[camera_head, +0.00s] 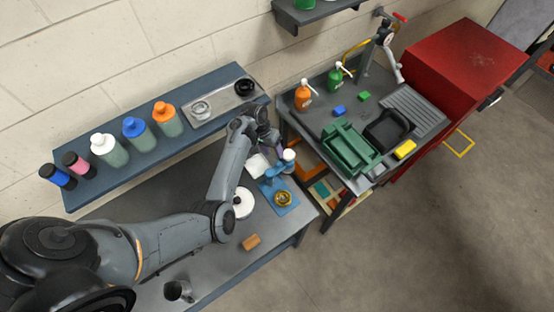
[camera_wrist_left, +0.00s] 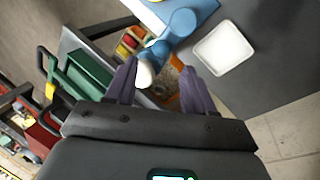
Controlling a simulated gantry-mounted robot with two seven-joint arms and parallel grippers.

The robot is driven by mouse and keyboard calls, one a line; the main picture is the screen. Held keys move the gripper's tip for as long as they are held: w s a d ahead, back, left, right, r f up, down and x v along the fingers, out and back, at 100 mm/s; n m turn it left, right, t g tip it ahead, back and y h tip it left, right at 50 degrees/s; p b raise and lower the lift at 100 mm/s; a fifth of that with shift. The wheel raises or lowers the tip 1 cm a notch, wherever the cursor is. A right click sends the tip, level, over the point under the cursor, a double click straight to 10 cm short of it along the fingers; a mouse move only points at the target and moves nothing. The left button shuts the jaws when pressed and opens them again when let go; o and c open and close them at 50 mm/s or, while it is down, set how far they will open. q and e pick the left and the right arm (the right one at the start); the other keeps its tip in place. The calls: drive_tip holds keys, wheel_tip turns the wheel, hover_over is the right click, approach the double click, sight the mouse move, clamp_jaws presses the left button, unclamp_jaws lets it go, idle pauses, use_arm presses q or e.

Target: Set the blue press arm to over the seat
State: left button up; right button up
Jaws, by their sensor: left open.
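The blue press arm (camera_head: 277,168) has a white knob (camera_head: 289,155) at its end and stands on a blue base plate (camera_head: 276,208). A round brass-coloured seat (camera_head: 284,198) is on the plate's near part. The arm points toward the far right, away from above the seat. My left gripper (camera_head: 276,148) is beside the knob at the far side. In the left wrist view its open fingers (camera_wrist_left: 158,82) are either side of the white knob (camera_wrist_left: 146,74), with the blue press arm (camera_wrist_left: 163,47) beyond. Contact cannot be told. The seat is hidden there. My right gripper is out of view.
A white square dish (camera_head: 258,165) and a white round dish (camera_head: 244,203) are close to the press.

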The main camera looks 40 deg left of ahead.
sight(278, 162)
use_arm(q)
drive_tip(key=shift+x, duration=3.5)
drive_tip(key=shift+c, duration=0.3)
clamp_jaws()
